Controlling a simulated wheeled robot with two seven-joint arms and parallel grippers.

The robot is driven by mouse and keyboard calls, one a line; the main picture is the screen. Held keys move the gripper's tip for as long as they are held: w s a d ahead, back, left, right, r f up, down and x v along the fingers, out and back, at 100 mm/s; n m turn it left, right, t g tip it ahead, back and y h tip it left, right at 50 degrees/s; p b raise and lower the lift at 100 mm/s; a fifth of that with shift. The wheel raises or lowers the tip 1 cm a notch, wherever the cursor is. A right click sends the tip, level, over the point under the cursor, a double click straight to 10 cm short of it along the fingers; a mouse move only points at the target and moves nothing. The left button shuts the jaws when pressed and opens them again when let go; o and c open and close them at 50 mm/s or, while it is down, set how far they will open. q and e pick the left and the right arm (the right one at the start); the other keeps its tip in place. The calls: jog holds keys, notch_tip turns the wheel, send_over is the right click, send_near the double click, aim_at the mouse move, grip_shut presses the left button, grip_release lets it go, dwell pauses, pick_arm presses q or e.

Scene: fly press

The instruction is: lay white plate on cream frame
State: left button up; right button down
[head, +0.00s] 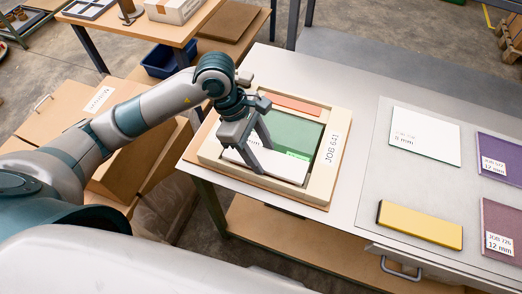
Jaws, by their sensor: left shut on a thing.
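The cream frame (320,180), marked JOB 641, lies on the left part of the pale bench. An orange-red piece (297,104) and a green piece (300,133) lie inside it. A white plate (283,168) is at the near side of the frame's opening, beside the green piece. My left gripper (262,159) is shut on this white plate, with its fingers pointing down. The gripper hides part of the plate, and I cannot tell whether the plate touches the frame's floor. My right gripper is not in view.
On a grey mat (374,205) at the right lie another white plate (425,136), a yellow block (420,224), a purple plate (500,157) and a mauve plate (502,220). A wooden table (130,28) with a box (174,8) stands behind. Bare bench lies between frame and mat.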

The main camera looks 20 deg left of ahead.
pick_arm(q)
jog(key=shift+f, duration=0.1)
jog(key=shift+f+b, duration=0.3)
jog(key=shift+b, duration=0.15)
jog(key=o, duration=1.3)
jog(key=shift+c, duration=0.2)
